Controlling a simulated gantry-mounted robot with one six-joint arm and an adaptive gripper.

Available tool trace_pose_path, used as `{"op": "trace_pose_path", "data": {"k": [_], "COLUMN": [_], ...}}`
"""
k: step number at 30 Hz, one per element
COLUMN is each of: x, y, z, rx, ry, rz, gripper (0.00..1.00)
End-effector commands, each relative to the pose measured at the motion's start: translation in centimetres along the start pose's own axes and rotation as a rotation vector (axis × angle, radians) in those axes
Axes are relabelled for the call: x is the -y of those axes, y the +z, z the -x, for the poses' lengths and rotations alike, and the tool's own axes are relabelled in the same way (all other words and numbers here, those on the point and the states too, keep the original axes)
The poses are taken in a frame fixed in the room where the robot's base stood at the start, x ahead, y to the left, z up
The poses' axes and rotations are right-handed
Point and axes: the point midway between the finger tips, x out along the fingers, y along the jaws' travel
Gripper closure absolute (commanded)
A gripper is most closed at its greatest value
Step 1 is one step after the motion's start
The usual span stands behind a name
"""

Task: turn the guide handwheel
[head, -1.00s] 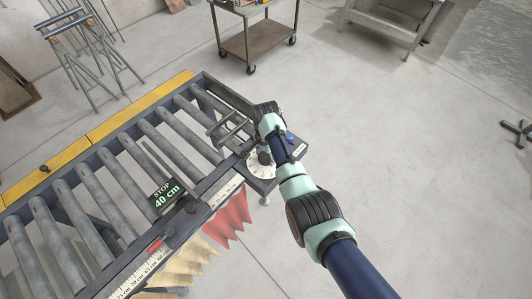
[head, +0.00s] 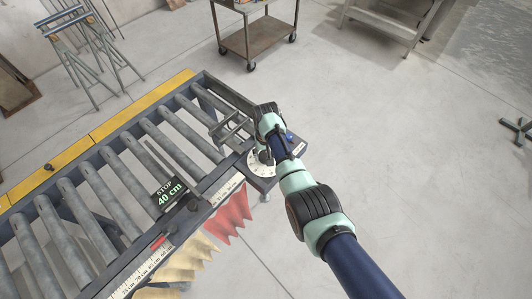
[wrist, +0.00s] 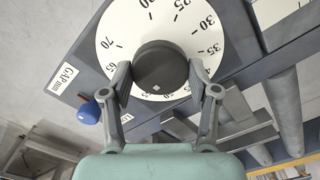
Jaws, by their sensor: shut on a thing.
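The guide handwheel shows in the wrist view as a round black knob (wrist: 160,68) standing over a white numbered dial (wrist: 125,30). My gripper (wrist: 160,88) is shut on the black knob, with one finger against each side. In the head view the white dial (head: 258,168) sits at the near right corner of the roller conveyor, partly hidden under my wrist. A grey metal guide (head: 228,127) lies across the rollers to the left of the dial.
A "GAP mm" label (wrist: 67,78) and a blue knob (wrist: 88,112) are close to my left finger in the wrist view. The conveyor's rollers (head: 95,195) fill the left. A stop display (head: 168,192) reads 40 cm.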

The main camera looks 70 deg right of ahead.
Motion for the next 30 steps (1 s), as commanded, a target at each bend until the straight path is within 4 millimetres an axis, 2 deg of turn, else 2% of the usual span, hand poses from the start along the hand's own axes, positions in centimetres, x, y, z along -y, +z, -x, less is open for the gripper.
{"op": "trace_pose_path", "data": {"k": [30], "x": [-0.01], "y": [-0.01], "z": [0.07], "rx": [0.0], "ry": [0.0], "rz": [0.962], "gripper": [0.75]}}
